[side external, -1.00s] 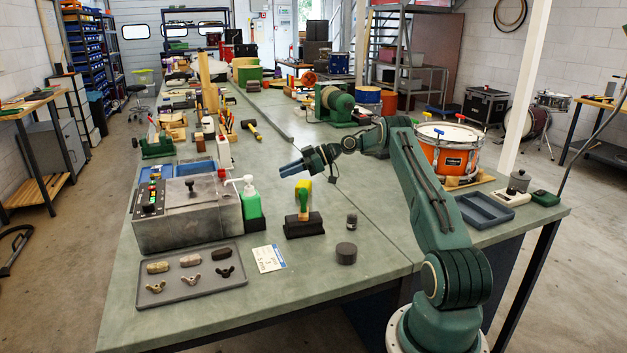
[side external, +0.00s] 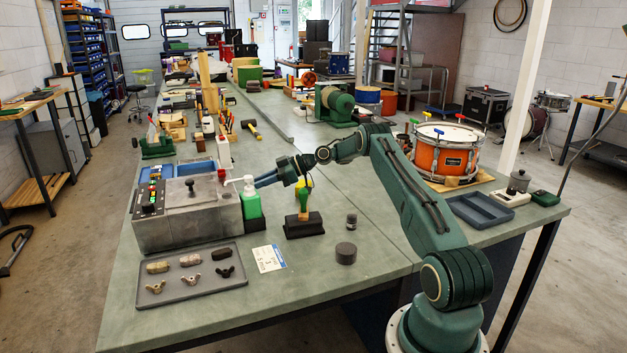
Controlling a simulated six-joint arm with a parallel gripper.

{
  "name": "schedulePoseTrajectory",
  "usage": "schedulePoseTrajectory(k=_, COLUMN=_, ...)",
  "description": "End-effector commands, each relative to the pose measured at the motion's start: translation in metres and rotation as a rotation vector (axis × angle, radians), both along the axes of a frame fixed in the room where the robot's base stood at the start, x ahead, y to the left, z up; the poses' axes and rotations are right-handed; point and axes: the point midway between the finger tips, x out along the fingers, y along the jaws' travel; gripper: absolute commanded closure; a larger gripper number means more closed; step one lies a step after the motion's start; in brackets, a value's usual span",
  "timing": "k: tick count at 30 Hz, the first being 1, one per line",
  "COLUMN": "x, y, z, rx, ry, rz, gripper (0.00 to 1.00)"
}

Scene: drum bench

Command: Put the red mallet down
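A black block with a green-handled brush (side external: 303,222) stands just in front of my gripper. A grey tray (side external: 192,283) holds several small parts.

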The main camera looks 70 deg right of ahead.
Motion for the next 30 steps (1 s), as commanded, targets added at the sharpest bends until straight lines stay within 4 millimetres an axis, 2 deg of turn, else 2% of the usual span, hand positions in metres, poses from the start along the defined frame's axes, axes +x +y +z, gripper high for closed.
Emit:
schedulePoseTrajectory(k=8, x=0.003, y=0.002, z=-0.002, rx=0.0, ry=0.0, rz=0.001, gripper=0.8)
schedulePoseTrajectory(k=21, x=0.037, y=0.023, z=-0.018, rx=-0.001, ry=-0.001, rz=0.003, gripper=0.8)
schedulePoseTrajectory(k=30, x=0.042, y=0.026, z=-0.021, rx=0.0, ry=0.0, rz=0.0, gripper=0.8)
